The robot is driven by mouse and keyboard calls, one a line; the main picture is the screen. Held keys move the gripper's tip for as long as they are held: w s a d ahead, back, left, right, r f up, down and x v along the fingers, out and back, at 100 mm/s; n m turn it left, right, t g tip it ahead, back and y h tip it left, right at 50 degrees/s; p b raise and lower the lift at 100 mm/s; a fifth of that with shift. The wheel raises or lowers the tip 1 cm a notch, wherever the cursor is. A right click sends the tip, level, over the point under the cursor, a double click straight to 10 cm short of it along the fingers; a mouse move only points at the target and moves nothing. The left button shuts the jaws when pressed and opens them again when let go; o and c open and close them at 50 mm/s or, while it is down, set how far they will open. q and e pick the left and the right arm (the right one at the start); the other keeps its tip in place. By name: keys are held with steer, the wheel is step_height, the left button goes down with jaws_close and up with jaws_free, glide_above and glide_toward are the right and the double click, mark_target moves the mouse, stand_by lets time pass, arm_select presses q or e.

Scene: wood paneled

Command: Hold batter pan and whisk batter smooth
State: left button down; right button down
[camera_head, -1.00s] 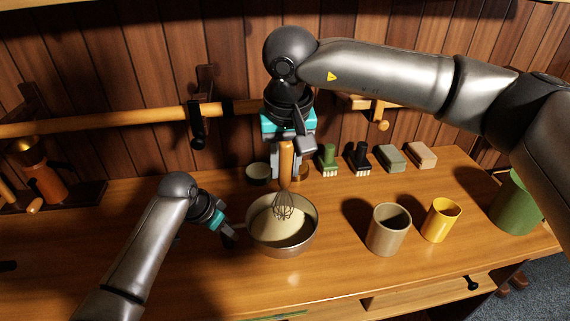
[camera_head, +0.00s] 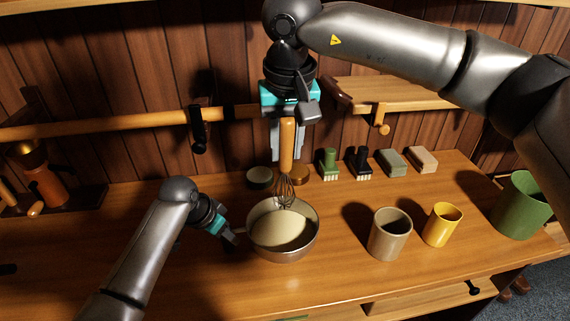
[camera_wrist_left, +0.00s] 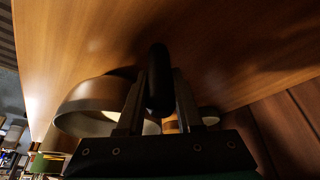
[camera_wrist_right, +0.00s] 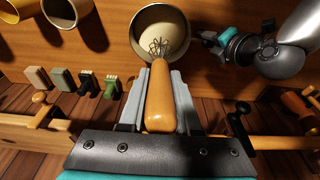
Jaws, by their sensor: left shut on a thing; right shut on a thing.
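The metal pan (camera_head: 282,250) stands on the wooden counter with pale batter (camera_head: 280,226) inside; it also shows in the left wrist view (camera_wrist_left: 85,105). My left gripper (camera_head: 232,236) is shut on the pan's dark handle (camera_wrist_left: 158,80), at the pan's left. My right gripper (camera_head: 287,145) is shut on the wooden handle of the whisk (camera_head: 286,148) and holds it upright above the pan. The wire loops (camera_wrist_right: 158,47) hang over the pan's back part. Whether their tips touch the batter I cannot tell.
A beige cup (camera_head: 390,235) and a yellow cup (camera_head: 442,225) stand right of the pan, with a green container (camera_head: 522,205) further right. Brushes (camera_head: 328,163) and blocks (camera_head: 392,160) line the back. A wooden rail (camera_head: 130,121) runs along the wall. The counter's front left is clear.

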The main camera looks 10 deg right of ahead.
arm_select(q)
steer(key=shift+c, duration=2.4)
jaws_free()
steer(key=v, duration=1.2)
steer(key=shift+f, duration=0.1)
